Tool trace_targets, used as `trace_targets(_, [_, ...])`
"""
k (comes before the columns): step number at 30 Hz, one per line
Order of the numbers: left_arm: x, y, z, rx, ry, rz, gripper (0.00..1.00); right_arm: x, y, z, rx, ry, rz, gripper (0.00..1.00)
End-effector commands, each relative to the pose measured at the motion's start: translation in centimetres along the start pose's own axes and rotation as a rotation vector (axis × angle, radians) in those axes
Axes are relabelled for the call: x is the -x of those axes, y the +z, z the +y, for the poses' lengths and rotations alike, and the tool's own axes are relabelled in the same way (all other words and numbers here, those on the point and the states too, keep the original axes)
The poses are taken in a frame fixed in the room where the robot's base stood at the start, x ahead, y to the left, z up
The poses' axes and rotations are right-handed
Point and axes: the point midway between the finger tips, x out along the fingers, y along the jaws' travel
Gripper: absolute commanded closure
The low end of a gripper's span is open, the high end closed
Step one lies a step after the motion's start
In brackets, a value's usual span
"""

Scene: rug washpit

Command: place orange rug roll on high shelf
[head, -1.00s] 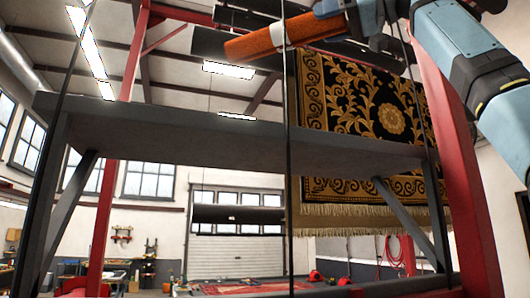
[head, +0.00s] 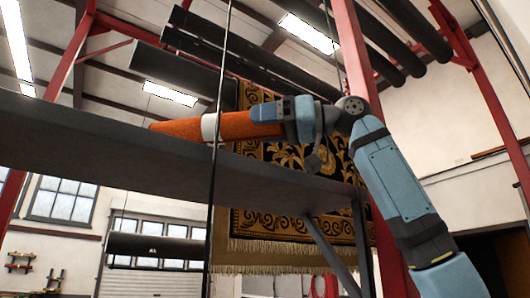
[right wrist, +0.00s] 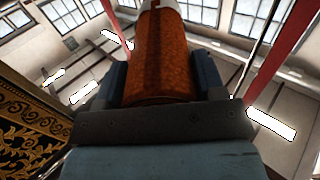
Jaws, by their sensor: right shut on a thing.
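The orange rug roll (head: 250,124) with a white band lies nearly level at the high shelf (head: 110,147), seen from below in the head view. My right gripper (head: 287,113) is shut on its right end. The shelf edge hides the lower side of the roll's left part, so I cannot tell whether it touches the shelf. In the right wrist view the roll (right wrist: 164,55) runs straight out between the two fingers (right wrist: 165,80). My left gripper is not in view.
A dark cord (head: 217,130) hangs in front of the roll. A black and gold patterned rug (head: 262,228) hangs behind the shelf. Red posts (head: 358,60) stand near my right arm, and dark rollers (head: 390,40) are overhead.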

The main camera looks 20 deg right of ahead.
Motion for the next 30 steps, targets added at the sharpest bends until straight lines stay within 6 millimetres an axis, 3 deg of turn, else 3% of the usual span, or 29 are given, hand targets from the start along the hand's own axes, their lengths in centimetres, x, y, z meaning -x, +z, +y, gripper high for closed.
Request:
trace_targets(13, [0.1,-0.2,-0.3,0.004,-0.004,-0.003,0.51,0.1,5.2,0.1,0.001,0.001,0.002,0.75])
trace_targets(24, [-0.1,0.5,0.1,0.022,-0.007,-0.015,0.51,0.1,5.9,-0.1,0.001,0.0,0.003,0.75])
trace_targets(25, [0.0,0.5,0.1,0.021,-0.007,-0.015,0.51,0.0,6.0,0.0,0.001,0.0,0.001,0.34])
trace_targets(28, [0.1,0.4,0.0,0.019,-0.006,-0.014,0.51,0.0,5.9,0.0,0.001,0.0,0.001,0.12])
trace_targets(30, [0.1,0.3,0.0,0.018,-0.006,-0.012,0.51,0.0,5.9,0.0,0.001,0.0,0.001,0.11])
